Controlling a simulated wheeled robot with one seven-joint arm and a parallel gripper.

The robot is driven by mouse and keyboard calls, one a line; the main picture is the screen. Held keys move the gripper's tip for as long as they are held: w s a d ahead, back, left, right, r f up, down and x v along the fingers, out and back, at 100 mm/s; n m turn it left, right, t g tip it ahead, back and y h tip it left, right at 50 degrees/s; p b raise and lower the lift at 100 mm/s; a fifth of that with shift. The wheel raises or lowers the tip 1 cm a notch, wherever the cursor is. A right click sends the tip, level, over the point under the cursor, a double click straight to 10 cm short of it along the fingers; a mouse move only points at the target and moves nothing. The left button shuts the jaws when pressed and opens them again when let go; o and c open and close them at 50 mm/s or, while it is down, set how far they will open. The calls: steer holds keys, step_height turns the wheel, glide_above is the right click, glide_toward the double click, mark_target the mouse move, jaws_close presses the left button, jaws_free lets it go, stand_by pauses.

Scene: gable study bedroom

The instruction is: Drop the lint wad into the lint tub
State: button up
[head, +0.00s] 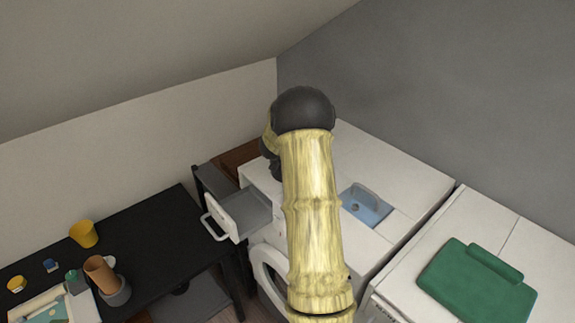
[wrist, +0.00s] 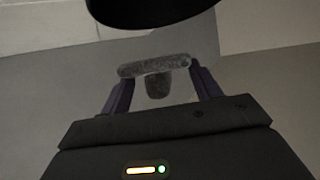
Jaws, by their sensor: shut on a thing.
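In the wrist view my gripper (wrist: 158,76) is shut on a grey, fuzzy-looking lint wad (wrist: 154,65). The wad is a wide roll with a lump hanging below its middle, held between the two dark purple fingers. In the head view my arm hides the fingers and the wad. A small blue open container (head: 372,211) with a grey-blue raised part sits on the white machine top, right of my arm. I cannot tell for certain whether it is the lint tub.
The white machine (head: 405,165) has an open drawer (head: 245,211) at its front left and a round door below. A folded green cloth (head: 475,285) lies on the right-hand white top.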

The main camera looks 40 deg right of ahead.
steer(key=shift+w+f+b, duration=0.15)
steer(key=shift+f+b, duration=0.15)
steer(key=shift+f, duration=0.15)
step_height(320, 180, down, 5)
steer(key=b, duration=0.5)
steer(key=shift+f, duration=0.1)
steer(key=o, duration=1.1)
steer(key=b+v, duration=0.3)
steer(key=v, duration=1.4)
steer(key=shift+a+b, duration=0.3)
steer(key=shift+b, duration=0.1)
